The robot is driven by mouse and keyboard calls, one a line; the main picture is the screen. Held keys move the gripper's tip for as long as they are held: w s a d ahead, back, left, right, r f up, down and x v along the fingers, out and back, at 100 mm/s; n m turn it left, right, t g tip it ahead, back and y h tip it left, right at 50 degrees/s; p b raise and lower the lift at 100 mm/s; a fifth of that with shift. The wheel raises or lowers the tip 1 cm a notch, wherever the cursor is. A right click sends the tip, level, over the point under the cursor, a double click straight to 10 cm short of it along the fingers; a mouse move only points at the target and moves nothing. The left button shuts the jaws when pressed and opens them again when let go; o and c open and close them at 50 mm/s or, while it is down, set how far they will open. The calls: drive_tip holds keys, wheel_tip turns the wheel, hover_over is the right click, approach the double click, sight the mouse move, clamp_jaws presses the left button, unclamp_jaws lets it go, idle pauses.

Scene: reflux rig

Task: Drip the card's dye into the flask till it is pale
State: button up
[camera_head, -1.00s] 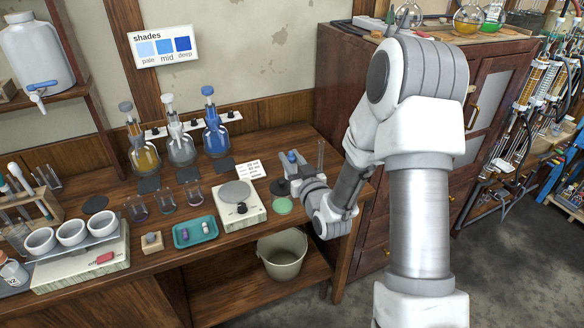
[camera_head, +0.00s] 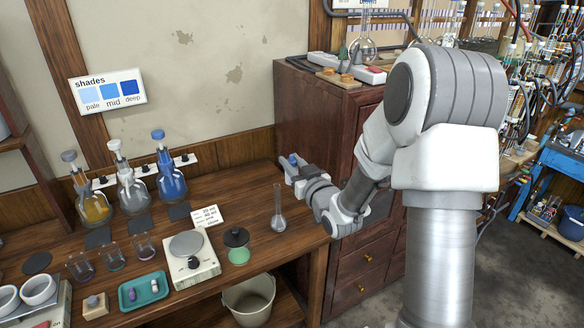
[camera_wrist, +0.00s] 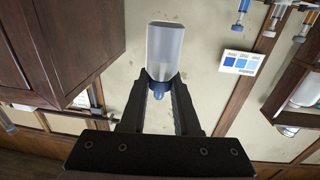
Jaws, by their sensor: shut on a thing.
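My gripper (camera_wrist: 160,98) is shut on a small translucent bottle (camera_wrist: 166,48) with a blue cap-like end (camera_wrist: 160,84) between the fingers. In the head view the gripper (camera_head: 296,172) is beyond and slightly right of the flask, near the cabinet; a bit of blue shows at its tip. The clear long-necked flask (camera_head: 279,223) stands upright on the bench, apart from the gripper, and looks colourless. A white card (camera_head: 206,215) with small unreadable print stands left of it. The shades card (camera_head: 108,92) on the wall shows pale, mid and deep blue.
A balance (camera_head: 190,258) and a green-filled jar with black lid (camera_head: 236,249) stand left of the flask. Amber, clear and blue bottles (camera_head: 171,182) stand at the back. A teal tray (camera_head: 144,292) is in front. A dark cabinet (camera_head: 305,125) borders the bench's right; a bucket (camera_head: 249,301) sits below.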

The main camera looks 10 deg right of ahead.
drive_tip(key=shift+d, duration=0.1)
idle(0.3)
drive_tip(key=s+f+m+h, duration=0.1)
drive_tip(key=s+f+h, duration=0.1)
drive_tip(key=s+f, duration=0.2)
drive_tip(key=s+f+m+h, duration=0.1)
drive_tip(key=s+f, duration=0.3)
drive_tip(key=f, duration=0.7)
drive_tip(key=shift+m+h, duration=0.3)
drive_tip(key=shift+h, duration=0.2)
